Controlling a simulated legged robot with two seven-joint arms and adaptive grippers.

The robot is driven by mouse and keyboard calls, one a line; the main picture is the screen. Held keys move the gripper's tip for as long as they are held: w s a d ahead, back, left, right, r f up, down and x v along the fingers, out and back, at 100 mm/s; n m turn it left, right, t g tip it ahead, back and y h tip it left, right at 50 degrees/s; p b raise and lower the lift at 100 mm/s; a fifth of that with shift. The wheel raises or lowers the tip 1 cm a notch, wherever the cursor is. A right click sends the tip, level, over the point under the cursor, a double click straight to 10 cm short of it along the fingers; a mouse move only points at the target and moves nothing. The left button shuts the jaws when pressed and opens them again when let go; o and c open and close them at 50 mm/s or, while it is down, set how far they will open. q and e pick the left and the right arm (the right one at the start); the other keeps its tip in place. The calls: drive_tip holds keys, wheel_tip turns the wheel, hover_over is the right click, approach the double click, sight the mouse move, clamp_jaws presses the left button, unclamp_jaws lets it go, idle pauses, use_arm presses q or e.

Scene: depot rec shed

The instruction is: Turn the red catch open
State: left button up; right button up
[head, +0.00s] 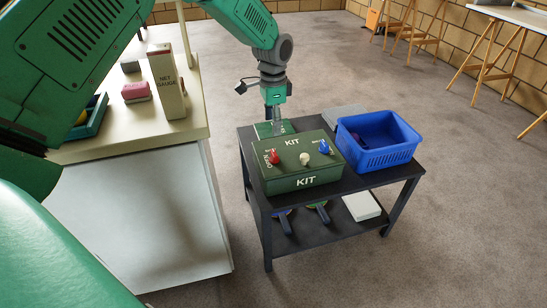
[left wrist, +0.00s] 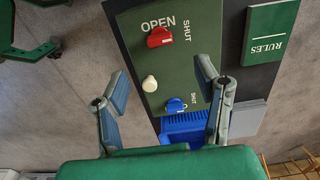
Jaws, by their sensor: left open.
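The green KIT box (head: 302,180) stands on a dark small table. On its lid are the red catch (head: 273,157) at the left, a cream knob (head: 305,159) in the middle and a blue catch (head: 325,147) at the right. In the left wrist view the red catch (left wrist: 160,37) lies crosswise below the word OPEN, with one end towards the word SHUT. My left gripper (head: 278,126) is above the back of the box, apart from the red catch. Its open, empty fingers (left wrist: 165,84) show in the left wrist view. My right gripper is not seen.
A blue basket (head: 378,158) stands right of the box. A green RULES booklet (left wrist: 270,32) lies behind the box. The small table (head: 262,213) has paddles and a white box on its lower shelf. A cream counter (head: 190,130) stands at the left.

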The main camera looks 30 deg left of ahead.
sight(273, 152)
use_arm(q)
wheel_tip(273, 152, down, 12)
drive_tip(key=b, duration=0.3)
drive_tip(key=shift+b, duration=0.35)
drive_tip(key=c, duration=1.2)
